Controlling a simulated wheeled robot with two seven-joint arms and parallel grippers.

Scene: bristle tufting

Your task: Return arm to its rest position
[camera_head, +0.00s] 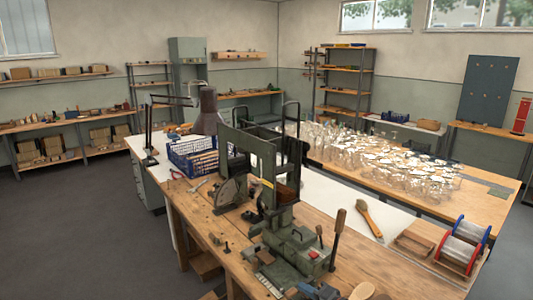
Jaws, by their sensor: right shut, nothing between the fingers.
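My right gripper (316,291) seems to be the small dark shape at the bottom edge, in front of the green tufting machine (262,165). It is small and partly cut off; it looks shut and holds nothing that I can see. The machine stands on the wooden bench (221,232), with a tall frame, a grey disc (231,192) at its left and a lever with a wooden handle (338,224) at its right. My left gripper is not in view.
A blue crate (193,158), pliers (197,186) and a desk lamp (150,130) are behind left. A brush (369,221), a wooden tray (413,244) and red and blue spools (462,246) lie to the right. Many clear glass-like items (380,155) cover the back table.

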